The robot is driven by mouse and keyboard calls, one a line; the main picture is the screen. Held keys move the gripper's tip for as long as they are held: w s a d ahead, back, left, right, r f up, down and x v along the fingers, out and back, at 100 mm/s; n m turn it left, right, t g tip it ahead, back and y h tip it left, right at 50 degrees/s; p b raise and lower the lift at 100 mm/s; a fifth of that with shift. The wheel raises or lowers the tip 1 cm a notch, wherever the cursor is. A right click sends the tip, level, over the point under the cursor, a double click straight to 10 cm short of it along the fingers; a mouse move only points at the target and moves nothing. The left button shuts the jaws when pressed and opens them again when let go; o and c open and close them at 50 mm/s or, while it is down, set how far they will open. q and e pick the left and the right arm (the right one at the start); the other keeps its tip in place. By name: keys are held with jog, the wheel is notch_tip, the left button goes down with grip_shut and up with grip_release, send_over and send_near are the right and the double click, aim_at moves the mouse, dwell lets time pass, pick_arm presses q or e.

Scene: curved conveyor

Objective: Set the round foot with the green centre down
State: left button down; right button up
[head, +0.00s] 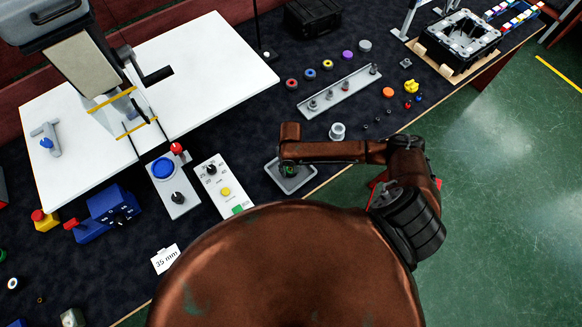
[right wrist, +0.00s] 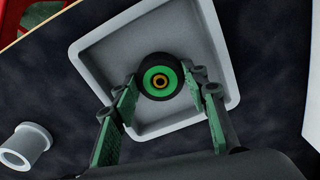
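In the head view my right gripper (head: 290,160) is low over this tray (head: 301,184) and hides most of the foot. My left gripper is out of view.
A grey flanged cylinder (head: 337,131) stands close to the tray, right of it. A control panel (head: 222,188) is on its left. A grey strip with pegs (head: 340,93) and several coloured discs lie behind. The table's front edge is close to the tray.

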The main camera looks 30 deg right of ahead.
jog(key=o, duration=0.4)
notch_tip(320, 180, up, 12)
jog(key=shift+r+p, duration=0.15)
jog(key=shift+p, duration=0.25)
dwell(0.6)
